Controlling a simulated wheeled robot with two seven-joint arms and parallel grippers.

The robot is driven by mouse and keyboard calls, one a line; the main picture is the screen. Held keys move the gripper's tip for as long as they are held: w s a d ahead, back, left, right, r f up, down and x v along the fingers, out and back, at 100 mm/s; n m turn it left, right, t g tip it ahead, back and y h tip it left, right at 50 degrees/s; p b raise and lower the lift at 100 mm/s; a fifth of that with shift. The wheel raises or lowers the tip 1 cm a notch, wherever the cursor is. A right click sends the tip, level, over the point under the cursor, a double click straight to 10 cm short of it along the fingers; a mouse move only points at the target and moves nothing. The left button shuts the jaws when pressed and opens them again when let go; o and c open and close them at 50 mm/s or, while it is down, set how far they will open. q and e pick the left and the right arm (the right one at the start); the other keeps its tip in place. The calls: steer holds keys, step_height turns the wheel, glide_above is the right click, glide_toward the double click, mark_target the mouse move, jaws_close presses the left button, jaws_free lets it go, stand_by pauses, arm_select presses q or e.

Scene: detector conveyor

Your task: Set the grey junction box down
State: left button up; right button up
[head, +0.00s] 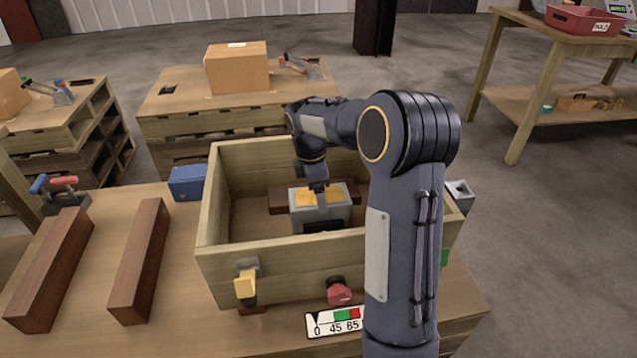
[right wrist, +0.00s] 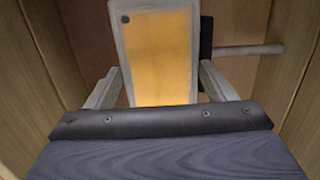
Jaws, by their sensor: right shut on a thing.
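The grey junction box (head: 337,217), with a yellow-orange panel on its top, is inside the open wooden crate (head: 280,271) in the head view. My right gripper (head: 318,194) reaches down into the crate and is shut on the box. In the right wrist view the box (right wrist: 165,55) sits between the two pale fingers of the gripper (right wrist: 158,85). I cannot tell whether the underside of the box touches the crate floor, because the crate's front wall and the box itself hide it. My left gripper is not in view.
A dark brown block (head: 281,200) lies in the crate beside the box. A blue box (head: 187,183) and two brown bars (head: 140,260) are left of the crate. A yellow-handled latch (head: 246,282), red knob (head: 338,291) and gauge label (head: 333,321) are at its front.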

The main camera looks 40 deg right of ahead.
steer(key=shift+f, duration=0.95)
steer(key=shift+f, duration=0.2)
steer(key=o, duration=1.7)
steer(key=shift+f, duration=0.15)
steer(key=o, duration=0.3)
steer(key=shift+f, duration=0.1)
steer(key=shift+o, duration=0.2)
steer(key=shift+s, duration=0.1)
steer(key=shift+r, duration=0.4)
step_height(320, 180, up, 12)
steer(key=a+p, duration=0.1)
steer(key=p, duration=0.2)
steer(key=shift+w, duration=0.45)
